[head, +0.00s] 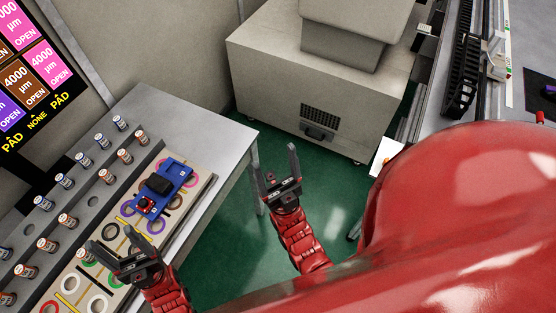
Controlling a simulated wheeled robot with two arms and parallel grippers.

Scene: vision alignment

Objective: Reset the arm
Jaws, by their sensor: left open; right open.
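My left gripper (127,253) is open and empty at the lower left, over the near part of the board with coloured rings (207,184). Its fingers point up and left in the head view. My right gripper (276,170) is open and empty, in the gap to the right of the table, with the green floor behind it. Both red arms come in from the bottom of the picture.
A blue device (176,174) with a black block and a red part lies on the board. Several small cylinders (119,123) stand in a rack along the grey table (205,117). A beige cabinet (260,70) stands beyond. Green floor (235,255) lies between.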

